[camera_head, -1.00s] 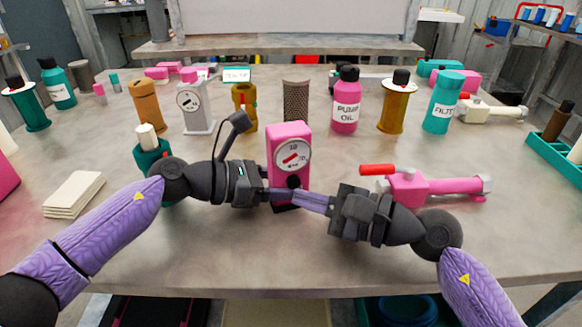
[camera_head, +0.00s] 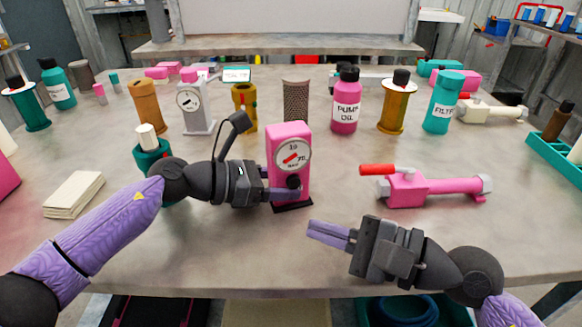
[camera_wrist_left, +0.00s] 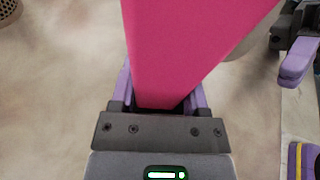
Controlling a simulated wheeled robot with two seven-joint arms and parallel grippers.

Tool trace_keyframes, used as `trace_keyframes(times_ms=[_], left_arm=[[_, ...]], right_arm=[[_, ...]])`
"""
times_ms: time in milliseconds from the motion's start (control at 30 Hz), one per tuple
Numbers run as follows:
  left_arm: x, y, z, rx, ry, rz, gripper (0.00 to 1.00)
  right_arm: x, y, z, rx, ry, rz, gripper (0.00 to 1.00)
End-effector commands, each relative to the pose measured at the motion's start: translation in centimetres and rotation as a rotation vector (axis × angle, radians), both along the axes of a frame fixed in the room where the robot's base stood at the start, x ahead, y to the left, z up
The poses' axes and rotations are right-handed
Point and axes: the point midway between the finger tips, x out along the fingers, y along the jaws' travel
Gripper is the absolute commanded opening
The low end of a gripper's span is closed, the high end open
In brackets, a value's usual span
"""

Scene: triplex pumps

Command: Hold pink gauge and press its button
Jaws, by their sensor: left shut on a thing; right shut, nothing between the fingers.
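The pink gauge (camera_head: 289,135) stands upright near the middle of the table. It has a white round dial with a red needle, a black button (camera_head: 293,182) low on its front and a dark base. My left gripper (camera_head: 282,193) is shut on the lower body of the pink gauge from the left. In the left wrist view the gauge (camera_wrist_left: 185,50) fills the space between the purple fingers. My right gripper (camera_head: 328,233) is shut and empty, in front of the gauge and to its lower right, apart from it. It also shows at the right edge of the left wrist view (camera_wrist_left: 296,62).
A pink valve with a red handle (camera_head: 425,189) lies right of the gauge. A white gauge (camera_head: 193,107), a pink oil bottle (camera_head: 346,103) and a teal filter bottle (camera_head: 443,103) stand behind. White cards (camera_head: 74,193) lie at left.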

Motion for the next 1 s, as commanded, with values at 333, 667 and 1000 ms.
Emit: trace_keyframes(times_ms=[333, 667, 1000], left_arm=[[0.0, 0.0, 0.0, 0.001, 0.000, 0.000, 0.82], [0.0, 0.2, 0.0, 0.000, 0.000, 0.001, 1.00], [-1.8, 6.2, 1.9, 0.001, 0.002, 0.003, 1.00]], right_arm=[[0.0, 0.0, 0.0, 0.000, 0.000, 0.000, 0.00], [0.0, 0.0, 0.0, 0.000, 0.000, 0.000, 0.00], [0.0, 0.0, 0.0, 0.000, 0.000, 0.000, 0.00]])
